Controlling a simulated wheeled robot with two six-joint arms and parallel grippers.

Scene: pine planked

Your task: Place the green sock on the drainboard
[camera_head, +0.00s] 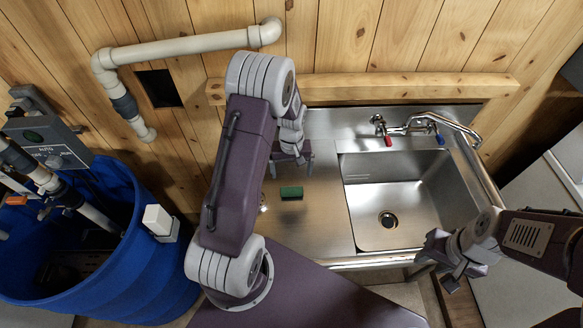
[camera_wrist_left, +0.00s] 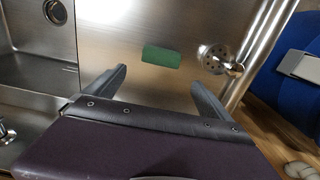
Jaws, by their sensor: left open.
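The green sock (camera_head: 291,192) is a small folded dark-green bundle lying on the steel drainboard (camera_head: 318,225), left of the sink basin. It also shows in the left wrist view (camera_wrist_left: 162,56), lying flat and clear of the fingers. My left gripper (camera_head: 291,168) is open and empty above the drainboard, just behind the sock in the head view. Its two spread fingers (camera_wrist_left: 156,92) show in the left wrist view with nothing between them. My right gripper (camera_head: 434,275) is in front of the sink's right part, with its fingers apart and nothing visible between them.
The sink basin (camera_head: 430,205) is empty, with a drain in its floor. A faucet (camera_head: 415,128) with red and blue handles stands behind it. A small round metal fitting (camera_wrist_left: 215,57) sits near the drainboard's edge. A blue barrel (camera_head: 135,270) stands at the left.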

